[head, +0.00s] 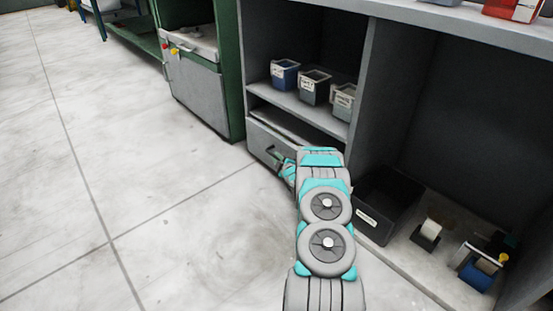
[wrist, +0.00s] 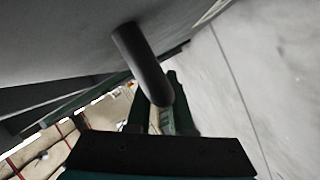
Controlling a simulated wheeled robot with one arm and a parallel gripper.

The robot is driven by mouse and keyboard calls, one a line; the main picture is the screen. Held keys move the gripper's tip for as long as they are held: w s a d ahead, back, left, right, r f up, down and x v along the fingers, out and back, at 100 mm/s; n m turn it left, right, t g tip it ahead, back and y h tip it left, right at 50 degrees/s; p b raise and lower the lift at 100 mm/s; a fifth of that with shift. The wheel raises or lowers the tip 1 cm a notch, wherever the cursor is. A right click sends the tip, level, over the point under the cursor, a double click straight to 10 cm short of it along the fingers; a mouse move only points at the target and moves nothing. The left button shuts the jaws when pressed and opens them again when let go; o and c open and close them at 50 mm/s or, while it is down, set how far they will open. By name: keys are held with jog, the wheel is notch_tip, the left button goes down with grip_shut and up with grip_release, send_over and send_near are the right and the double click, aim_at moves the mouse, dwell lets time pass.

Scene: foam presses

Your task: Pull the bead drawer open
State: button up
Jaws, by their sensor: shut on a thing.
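The bead drawer (head: 262,137) is a grey front low in the grey cabinet, under a shelf of small bins. A dark gap shows above its front; I cannot tell how far it stands out. Its dark bar handle (head: 272,155) is partly hidden by my gripper (head: 286,171), which is at the drawer front. In the wrist view the handle (wrist: 140,58) runs from the grey drawer face (wrist: 65,40) down to between the fingers of my gripper (wrist: 165,112). My gripper is shut on the handle.
Small labelled bins (head: 314,87) stand on the shelf above. A black open bin (head: 384,212), a tape dispenser (head: 428,232) and a blue item (head: 478,275) are in the lower right bay. A green-framed machine (head: 205,85) stands to the left. The floor (head: 150,190) in front is clear.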

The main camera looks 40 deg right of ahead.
grip_shut()
jog(key=shift+a, duration=0.15)
dwell(0.9)
jog(key=s+a, duration=0.2)
jog(key=a, duration=3)
jog(key=shift+s+b, duration=0.25)
jog(key=shift+b, duration=0.2)
jog(key=shift+a, duration=0.1)
jog(key=shift+o, duration=1.5)
grip_release()
jog(key=o, duration=0.3)
